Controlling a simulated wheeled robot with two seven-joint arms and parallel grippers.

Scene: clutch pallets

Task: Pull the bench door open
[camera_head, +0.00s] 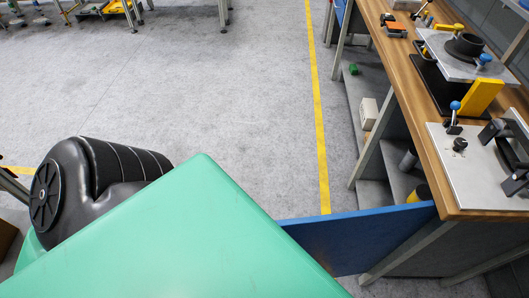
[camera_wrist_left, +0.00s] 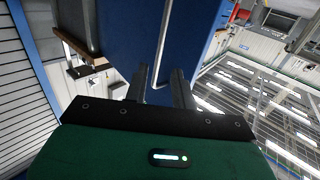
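The blue bench door (camera_head: 365,236) stands swung out from the bench's front edge in the head view. Its left end is hidden behind my green left arm. In the left wrist view the blue door panel (camera_wrist_left: 190,40) fills the top middle, with a thin grey bar handle (camera_wrist_left: 162,45) running down it. My left gripper (camera_wrist_left: 161,82) has its two dark fingers apart. The lower end of the handle shows between them, with gaps at the sides; contact is not clear. The left gripper is hidden in the head view. My right gripper is in neither view.
The wooden bench top (camera_head: 415,75) carries fixtures, including a metal plate (camera_head: 455,180) with knobs and black clamps. Open shelves (camera_head: 372,150) show below it. A yellow line (camera_head: 318,110) runs along the floor. The grey floor (camera_head: 220,90) left of the line is clear.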

